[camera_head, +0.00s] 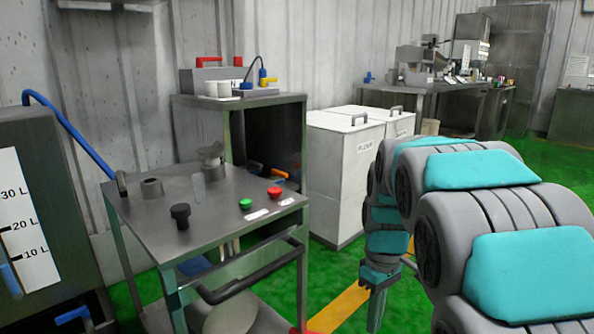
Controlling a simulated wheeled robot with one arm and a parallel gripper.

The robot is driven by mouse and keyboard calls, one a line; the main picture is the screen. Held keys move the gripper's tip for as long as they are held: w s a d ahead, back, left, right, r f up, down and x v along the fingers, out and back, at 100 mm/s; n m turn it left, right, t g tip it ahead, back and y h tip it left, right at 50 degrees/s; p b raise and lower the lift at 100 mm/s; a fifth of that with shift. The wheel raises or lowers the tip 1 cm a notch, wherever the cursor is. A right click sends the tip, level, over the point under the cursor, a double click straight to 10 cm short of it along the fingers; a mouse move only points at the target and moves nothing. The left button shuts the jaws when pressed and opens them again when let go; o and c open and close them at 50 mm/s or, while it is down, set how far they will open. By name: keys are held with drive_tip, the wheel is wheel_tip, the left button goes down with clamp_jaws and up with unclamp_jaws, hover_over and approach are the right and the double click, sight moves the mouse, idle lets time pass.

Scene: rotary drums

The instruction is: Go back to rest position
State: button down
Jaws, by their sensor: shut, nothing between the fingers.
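My arm, grey with teal pads, fills the right side of the view. My gripper (376,296) is at its far end, pointing down over the green floor, to the right of the metal cart. Its fingers are close together with nothing seen between them. It is apart from the cart and the white bins. The rest of my arm hides part of what lies behind it.
A metal cart (225,217) with a green button (245,204), a red button (274,192) and a black knob (180,215) stands at centre left. White bins (335,190) stand behind. A tank (45,210) is at left. Green floor (338,268) is open between cart and arm.

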drive_tip(key=s+m+p, duration=0.3)
drive_tip(key=s+m, duration=0.4)
drive_tip(key=s, duration=1.8)
drive_tip(key=shift+s+r+m+p, duration=0.3)
drive_tip(key=shift+s+p, duration=0.05)
drive_tip(key=shift+s, duration=0.05)
